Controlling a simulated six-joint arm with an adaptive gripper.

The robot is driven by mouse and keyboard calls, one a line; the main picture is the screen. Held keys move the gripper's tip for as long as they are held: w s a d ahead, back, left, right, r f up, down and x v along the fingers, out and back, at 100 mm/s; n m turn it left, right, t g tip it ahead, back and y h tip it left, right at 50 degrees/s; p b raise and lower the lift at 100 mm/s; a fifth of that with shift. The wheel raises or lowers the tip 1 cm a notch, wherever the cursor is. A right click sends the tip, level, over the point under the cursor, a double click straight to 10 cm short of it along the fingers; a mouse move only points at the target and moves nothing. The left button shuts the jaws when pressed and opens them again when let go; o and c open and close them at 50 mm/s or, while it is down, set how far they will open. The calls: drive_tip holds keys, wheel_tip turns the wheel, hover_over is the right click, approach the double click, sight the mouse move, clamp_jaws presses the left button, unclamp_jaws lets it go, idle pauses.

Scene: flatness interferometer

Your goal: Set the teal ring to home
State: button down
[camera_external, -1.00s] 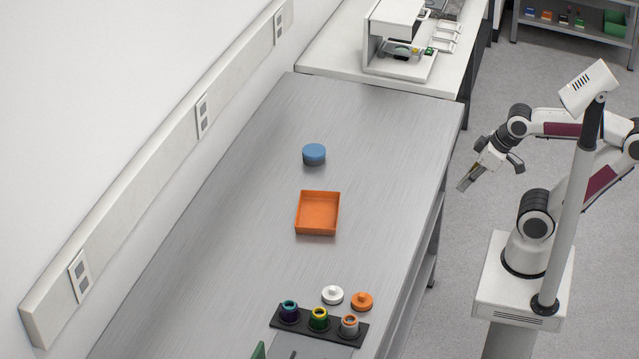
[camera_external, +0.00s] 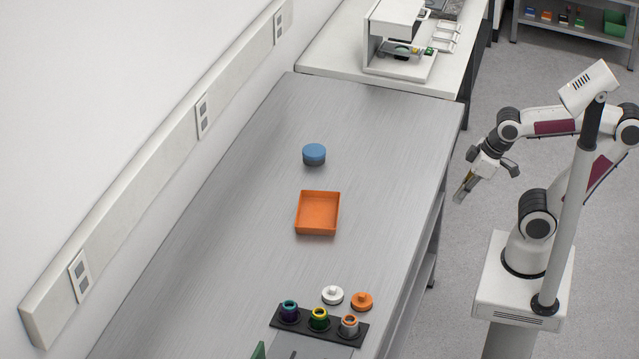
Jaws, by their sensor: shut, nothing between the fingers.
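A black strip (camera_external: 276,323) at the front of the metal bench holds three ring-topped pieces in a row. The left piece (camera_external: 289,307) has a teal and dark purple look; the teal ring seems to be on it, but it is too small to tell how it sits or is turned. The middle piece (camera_external: 319,317) is yellow and green, and the right piece (camera_external: 349,324) is grey and orange. My gripper (camera_external: 461,194) is shut and empty, pointing down in the air to the right of the bench, well apart from the strip.
A white knobbed lid (camera_external: 332,296) and an orange one (camera_external: 362,301) lie behind the strip. An orange tray (camera_external: 317,228) and a blue round piece (camera_external: 314,155) stand farther back. A white instrument (camera_external: 399,60) is on the back table. The bench's middle is largely clear.

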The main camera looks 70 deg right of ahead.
drive_tip(key=w+a+f+n+t, duration=0.1)
drive_tip(key=w+a+f, duration=0.1)
drive_tip(key=w+a, duration=0.7)
drive_tip(key=w+a+f+n+h, duration=0.15)
drive_tip(key=w+a, duration=0.35)
drive_tip(key=a, duration=0.8)
drive_tip(key=w+a+f+n+t, duration=0.15)
drive_tip(key=w+a, duration=0.45)
drive_tip(key=a, duration=0.6)
drive_tip(key=w+a+r+m+t, duration=0.2)
drive_tip(key=w+a+r+m, duration=0.3)
drive_tip(key=w, duration=0.1)
drive_tip(key=shift+w+a+r+y, duration=0.2)
drive_tip(key=shift+w+a+y, duration=0.15)
drive_tip(key=shift+y, duration=0.1)
